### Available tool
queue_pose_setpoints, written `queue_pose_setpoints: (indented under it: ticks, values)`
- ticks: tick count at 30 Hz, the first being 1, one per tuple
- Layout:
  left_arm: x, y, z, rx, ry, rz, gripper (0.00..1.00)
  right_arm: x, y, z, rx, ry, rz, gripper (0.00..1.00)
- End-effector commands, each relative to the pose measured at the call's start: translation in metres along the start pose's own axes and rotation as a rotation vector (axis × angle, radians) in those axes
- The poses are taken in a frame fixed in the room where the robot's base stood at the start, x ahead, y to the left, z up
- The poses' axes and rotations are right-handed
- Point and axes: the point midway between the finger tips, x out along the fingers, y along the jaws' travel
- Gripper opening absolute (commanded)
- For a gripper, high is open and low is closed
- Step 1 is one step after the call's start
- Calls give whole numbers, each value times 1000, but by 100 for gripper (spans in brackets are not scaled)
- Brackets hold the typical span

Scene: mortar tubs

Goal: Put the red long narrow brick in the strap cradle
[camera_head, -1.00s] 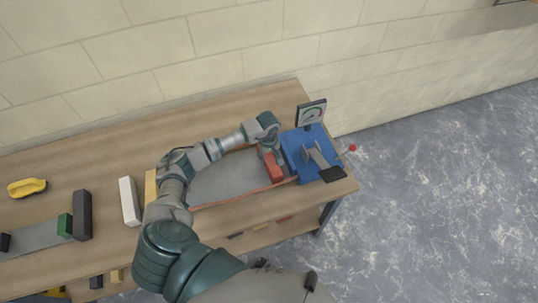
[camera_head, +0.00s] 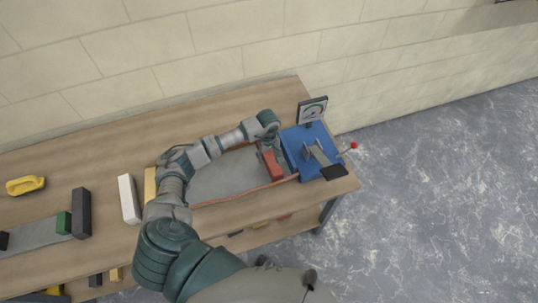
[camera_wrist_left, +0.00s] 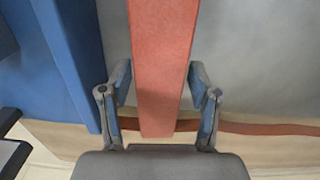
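The red long narrow brick (camera_head: 272,166) is at the right end of a grey panel with a red-brown edge, beside the blue device. I cannot tell whether the brick is clear of the panel. The strap cradle cannot be surely picked out. My right gripper is not in view.
The blue device (camera_head: 292,152) with a dial (camera_head: 312,110) and a red-knobbed lever (camera_head: 353,146) stands close right. A white block (camera_head: 129,200), a dark block (camera_head: 81,214), a green block (camera_head: 64,222) and a yellow handled tool (camera_head: 25,186) are at the left. The bench back is clear.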

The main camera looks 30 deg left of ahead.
Motion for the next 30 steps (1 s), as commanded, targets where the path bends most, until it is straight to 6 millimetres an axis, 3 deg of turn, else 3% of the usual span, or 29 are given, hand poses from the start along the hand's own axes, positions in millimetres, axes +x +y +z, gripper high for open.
queue_pose_setpoints:
  ticks: [11,14,24,30]
  values:
    - [-1,0,0,0,-1,-5,75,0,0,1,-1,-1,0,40]
    - [-14,0,0,1,1,-2,75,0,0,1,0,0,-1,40]
    - [-87,0,-2,0,1,0,75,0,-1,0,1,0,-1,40]
    - [-112,-1,-3,1,-2,0,75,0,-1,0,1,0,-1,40]
